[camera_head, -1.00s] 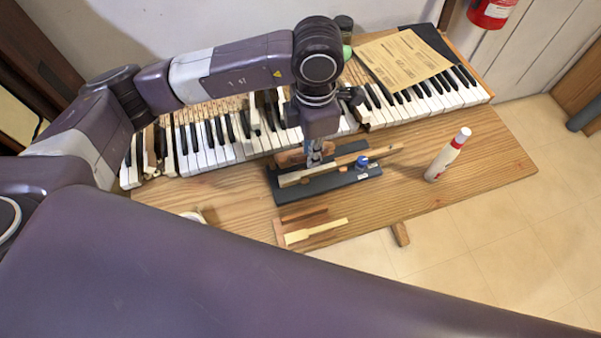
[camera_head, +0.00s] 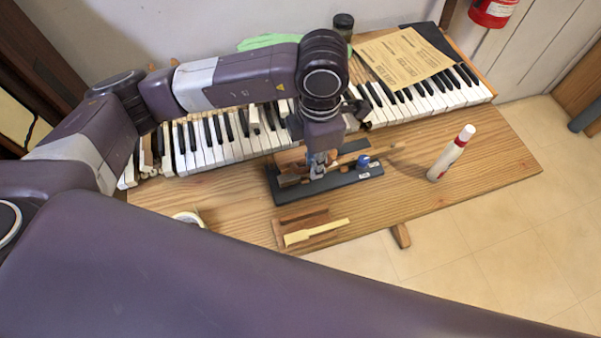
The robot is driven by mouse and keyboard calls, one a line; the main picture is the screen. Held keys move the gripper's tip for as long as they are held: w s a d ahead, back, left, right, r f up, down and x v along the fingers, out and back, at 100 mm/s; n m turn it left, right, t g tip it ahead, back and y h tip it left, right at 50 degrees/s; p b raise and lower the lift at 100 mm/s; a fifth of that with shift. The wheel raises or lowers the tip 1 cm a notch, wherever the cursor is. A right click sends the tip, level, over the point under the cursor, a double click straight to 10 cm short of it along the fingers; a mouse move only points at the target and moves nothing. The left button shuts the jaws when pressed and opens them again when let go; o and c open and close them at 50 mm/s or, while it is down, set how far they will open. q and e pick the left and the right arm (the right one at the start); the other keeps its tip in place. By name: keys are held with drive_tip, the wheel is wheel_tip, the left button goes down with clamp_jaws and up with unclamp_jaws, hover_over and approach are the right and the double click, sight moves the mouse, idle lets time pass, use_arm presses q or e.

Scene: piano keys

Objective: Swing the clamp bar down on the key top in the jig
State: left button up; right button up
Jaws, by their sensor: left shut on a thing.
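The jig (camera_head: 345,180) is a dark long base on the wooden table in front of the keyboard. A wooden key (camera_head: 376,152) lies lengthwise along it, and its right end sticks out past the base. A blue knob (camera_head: 363,161) stands near the jig's right end. My left gripper (camera_head: 318,172) points down over the left-middle part of the jig, in front of the key's left part. It is shut on what seems to be the clamp bar, which its fingers mostly hide. Whether the bar touches the key top cannot be seen. My right gripper is out of view.
A red-and-white bottle (camera_head: 450,155) stands right of the jig. A small wooden tray (camera_head: 289,217) with a pale key-shaped piece lies in front. A tape roll (camera_head: 189,218) is at the front left.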

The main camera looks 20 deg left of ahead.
use_arm(q)
drive_tip(key=shift+s+d+f, duration=0.15)
drive_tip(key=shift+s+f, duration=0.1)
drive_tip(key=shift+f, duration=0.15)
drive_tip(key=shift+b, duration=0.3)
drive_tip(key=shift+o, duration=0.2)
drive_tip(key=shift+s+d+f+b, duration=0.2)
drive_tip(key=shift+s+f+b, duration=0.05)
drive_tip(key=shift+f+b, duration=0.3)
drive_tip(key=shift+s+d+f+b, duration=0.15)
drive_tip(key=shift+s+f+b, duration=0.05)
drive_tip(key=shift+f+b, duration=0.3)
drive_tip(key=shift+c, duration=0.2)
drive_tip(key=shift+f, duration=0.1)
drive_tip(key=shift+o, duration=0.2)
drive_tip(key=shift+s+d+f+b, duration=0.1)
drive_tip(key=shift+s+f+b, duration=0.05)
drive_tip(key=shift+f+b, duration=0.35)
drive_tip(key=shift+s+d+f+b, duration=0.1)
drive_tip(key=shift+f+b, duration=0.3)
drive_tip(key=shift+b, duration=0.15)
drive_tip(key=shift+c, duration=0.2)
drive_tip(key=o, duration=0.8)
